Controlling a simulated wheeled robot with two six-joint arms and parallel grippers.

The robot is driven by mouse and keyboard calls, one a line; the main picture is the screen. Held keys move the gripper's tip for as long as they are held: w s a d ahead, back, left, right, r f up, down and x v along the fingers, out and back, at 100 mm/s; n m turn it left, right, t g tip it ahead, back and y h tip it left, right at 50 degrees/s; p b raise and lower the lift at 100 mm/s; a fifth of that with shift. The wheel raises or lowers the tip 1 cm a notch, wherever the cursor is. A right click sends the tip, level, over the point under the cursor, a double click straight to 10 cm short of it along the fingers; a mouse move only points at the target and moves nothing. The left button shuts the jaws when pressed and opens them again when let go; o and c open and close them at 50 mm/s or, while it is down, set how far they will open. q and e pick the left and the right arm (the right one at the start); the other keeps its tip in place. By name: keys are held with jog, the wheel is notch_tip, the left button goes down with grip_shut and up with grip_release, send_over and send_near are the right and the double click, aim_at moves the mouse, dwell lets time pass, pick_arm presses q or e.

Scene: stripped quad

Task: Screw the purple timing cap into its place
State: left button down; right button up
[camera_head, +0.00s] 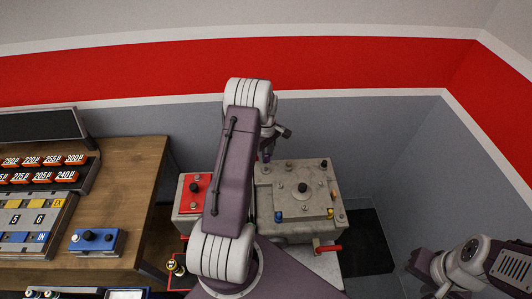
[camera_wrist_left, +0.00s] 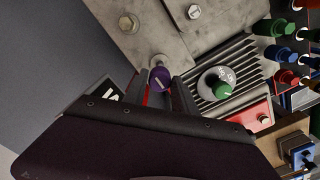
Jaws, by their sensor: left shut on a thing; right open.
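My left gripper (camera_wrist_left: 160,84) is shut on the purple timing cap (camera_wrist_left: 160,77), which sits between its fingertips in the left wrist view. The cap is by the edge of a grey metal plate (camera_wrist_left: 142,42), and I cannot tell how it is seated. In the head view the purple cap (camera_head: 266,156) shows small at the far left corner of the grey machine block (camera_head: 285,180), below my left wrist. My right arm is at the lower right; its jaws do not show.
A red panel with a black knob (camera_head: 195,187) lies left of the block, partly behind my left arm. A green-marked dial (camera_wrist_left: 216,84) and ribbed fins are close to the cap. A wooden bench (camera_head: 135,170) stands left, and walls close the back and right.

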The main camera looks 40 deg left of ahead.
aim_at(266, 157)
pick_arm(q)
notch_tip(266, 157, down, 2)
jog(key=shift+s+d+f+b, duration=0.1)
jog(key=shift+s+f+b, duration=0.05)
jog(key=shift+b, duration=0.5)
jog(key=shift+f, duration=0.55)
jog(key=shift+r, duration=0.1)
jog(key=shift+f+b, duration=0.25)
jog(key=shift+b, duration=0.1)
dwell(0.4)
jog(key=shift+f, duration=0.35)
jog(key=shift+f+b, duration=0.7)
jog(key=shift+b, duration=0.05)
